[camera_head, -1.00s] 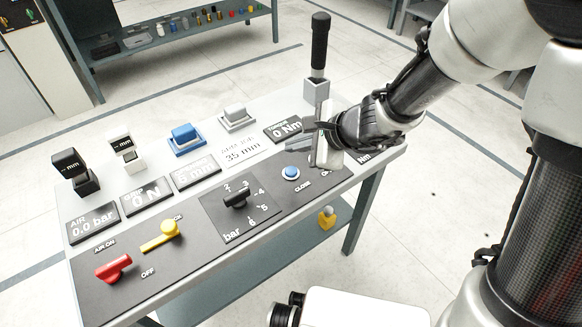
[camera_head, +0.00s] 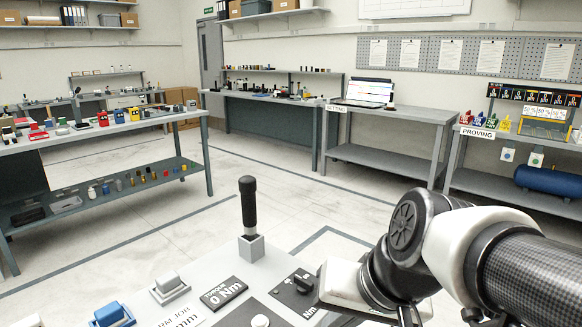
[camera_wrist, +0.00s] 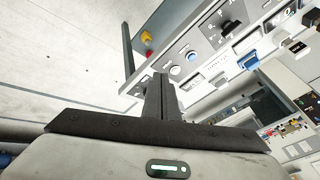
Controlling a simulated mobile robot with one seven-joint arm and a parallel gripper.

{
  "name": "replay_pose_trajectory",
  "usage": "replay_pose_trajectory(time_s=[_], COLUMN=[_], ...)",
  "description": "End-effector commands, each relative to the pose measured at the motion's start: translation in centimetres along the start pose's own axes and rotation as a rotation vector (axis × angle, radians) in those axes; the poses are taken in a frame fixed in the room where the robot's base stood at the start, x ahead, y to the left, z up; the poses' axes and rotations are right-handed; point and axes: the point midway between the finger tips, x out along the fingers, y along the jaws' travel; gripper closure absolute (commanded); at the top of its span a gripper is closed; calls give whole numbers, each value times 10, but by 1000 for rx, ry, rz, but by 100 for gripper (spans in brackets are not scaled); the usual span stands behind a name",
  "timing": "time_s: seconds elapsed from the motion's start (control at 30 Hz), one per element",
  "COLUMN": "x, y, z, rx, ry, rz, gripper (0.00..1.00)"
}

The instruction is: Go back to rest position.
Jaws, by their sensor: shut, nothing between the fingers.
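My gripper (camera_wrist: 160,97) shows in the wrist view with its two dark fingers together and nothing between them. It points toward the control bench (camera_wrist: 213,48), which appears turned over in that view, and the fingertips overlap the bench's edge in the picture. I cannot tell the exact gap. In the head view my arm comes in from the lower right, and the pale hand is partly seen beside the bench panel. The fingers are hidden there.
A black-handled torque tool (camera_head: 249,205) stands upright in a grey holder on the bench. Blue (camera_head: 110,313) and pale (camera_head: 169,286) blocks sit nearby. A laptop (camera_head: 368,92) and further benches stand at the back. The floor between them is clear.

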Motion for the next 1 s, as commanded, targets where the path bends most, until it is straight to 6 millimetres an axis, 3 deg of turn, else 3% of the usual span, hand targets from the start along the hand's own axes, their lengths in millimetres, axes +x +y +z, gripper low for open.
replay_pose_trajectory(time_s=[0.23,0.3,0.57,0.83,1.0], x=[-51,-72,-124,-209,-242], y=[69,61,43,14,3], z=[10,0,-22,-58,-71], rx=[-178,-178,-177,-177,-177], ry=[100,91,90,90,89], rz=[249,247,244,243,243], gripper=[100,100,100,100,100])
